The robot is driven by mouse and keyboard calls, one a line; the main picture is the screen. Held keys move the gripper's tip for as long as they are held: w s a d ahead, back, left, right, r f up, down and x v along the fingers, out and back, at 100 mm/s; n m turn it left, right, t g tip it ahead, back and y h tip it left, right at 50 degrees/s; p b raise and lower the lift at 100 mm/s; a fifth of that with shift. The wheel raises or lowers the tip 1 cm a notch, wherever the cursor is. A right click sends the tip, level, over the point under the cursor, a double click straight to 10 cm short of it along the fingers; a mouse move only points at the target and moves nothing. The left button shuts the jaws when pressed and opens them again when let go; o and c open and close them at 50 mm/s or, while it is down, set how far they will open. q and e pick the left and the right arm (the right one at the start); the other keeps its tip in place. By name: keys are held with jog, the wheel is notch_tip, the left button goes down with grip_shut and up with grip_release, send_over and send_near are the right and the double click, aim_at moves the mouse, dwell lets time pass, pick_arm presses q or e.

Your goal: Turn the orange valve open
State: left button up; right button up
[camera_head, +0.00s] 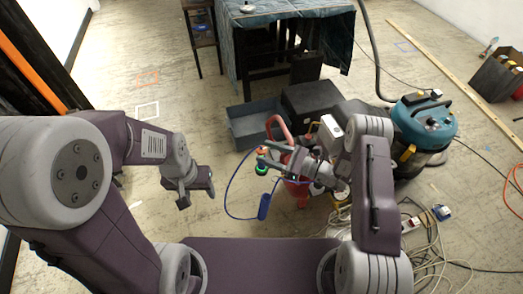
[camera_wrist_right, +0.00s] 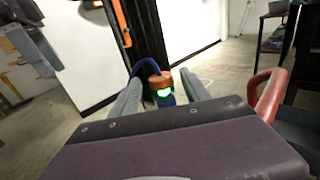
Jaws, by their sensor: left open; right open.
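The orange valve (camera_head: 262,150) is a small round orange cap above a glowing green ring, near the middle of the head view. It also shows in the right wrist view (camera_wrist_right: 158,80), with a blue hose beside it. My right gripper (camera_head: 266,157) is open, its fingertips close to the valve. In the right wrist view the two grey fingers (camera_wrist_right: 160,98) stand on either side of the valve, with gaps visible; I cannot tell whether either touches it. My left gripper (camera_head: 187,198) is open and empty at the left, well away from the valve.
A red body (camera_head: 301,192) with a red handle (camera_head: 278,126) stands beside the valve, partly hidden by my right arm. A blue hose (camera_head: 229,190) loops to its left. Behind are a grey open bin (camera_head: 252,128) and a teal vacuum (camera_head: 425,122). Cables lie at right.

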jog(key=shift+x, duration=1.4)
grip_shut()
jog(key=shift+s+r+p, duration=0.1)
jog(key=shift+r+p, duration=0.05)
jog(key=shift+p, duration=0.15)
jog(key=shift+m+t+h+p, duration=0.55)
jog(key=shift+m+t, duration=0.25)
jog(key=shift+t, duration=0.3)
jog(key=shift+d, duration=0.1)
grip_release()
